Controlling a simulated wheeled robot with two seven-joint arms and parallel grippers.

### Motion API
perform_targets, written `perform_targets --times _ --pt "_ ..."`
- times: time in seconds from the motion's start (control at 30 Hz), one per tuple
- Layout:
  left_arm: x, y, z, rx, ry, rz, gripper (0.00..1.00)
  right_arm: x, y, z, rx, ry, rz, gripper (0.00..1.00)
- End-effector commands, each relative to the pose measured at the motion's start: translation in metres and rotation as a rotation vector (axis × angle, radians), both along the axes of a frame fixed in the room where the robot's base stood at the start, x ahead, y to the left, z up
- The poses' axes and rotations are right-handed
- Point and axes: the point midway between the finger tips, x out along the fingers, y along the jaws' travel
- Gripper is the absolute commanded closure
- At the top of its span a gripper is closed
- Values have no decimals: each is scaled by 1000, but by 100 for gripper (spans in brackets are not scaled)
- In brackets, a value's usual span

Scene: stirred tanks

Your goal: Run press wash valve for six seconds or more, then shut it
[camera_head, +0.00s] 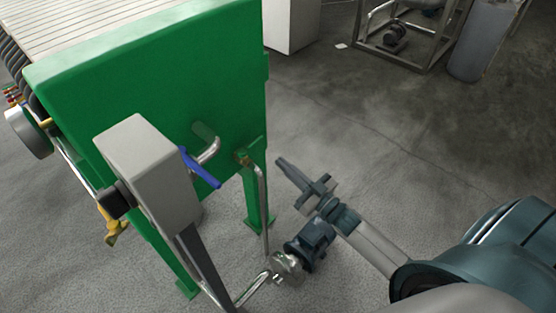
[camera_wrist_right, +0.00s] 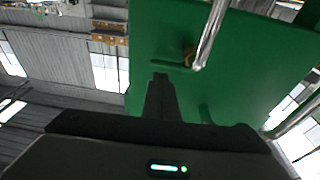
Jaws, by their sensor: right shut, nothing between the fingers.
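The press is a large green block (camera_head: 160,95) at the left of the head view. A blue lever (camera_head: 200,168) slants down to the right at the grey box's edge, in front of the green face. A yellow handle (camera_head: 112,226) hangs below a pipe on the box's left. I cannot tell from labels which is the wash valve; the valve bodies are largely hidden. My right gripper (camera_head: 282,164) is shut and empty, to the right of the blue lever and apart from it. In the wrist view its fingers (camera_wrist_right: 160,82) point at the green plate (camera_wrist_right: 230,65). My left gripper is not in view.
A grey box (camera_head: 150,170) on a dark post stands before the press. A steel pipe (camera_head: 262,205) runs down to a pump with a dark blue motor (camera_head: 312,238), just below my right gripper. Open floor (camera_head: 390,130) lies to the right.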

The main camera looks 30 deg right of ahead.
Motion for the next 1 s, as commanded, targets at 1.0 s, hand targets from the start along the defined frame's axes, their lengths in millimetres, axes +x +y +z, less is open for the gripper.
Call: perform_targets --times 1.0 --pt "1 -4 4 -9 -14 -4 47 -56 -19 -10 0 2 0 100"
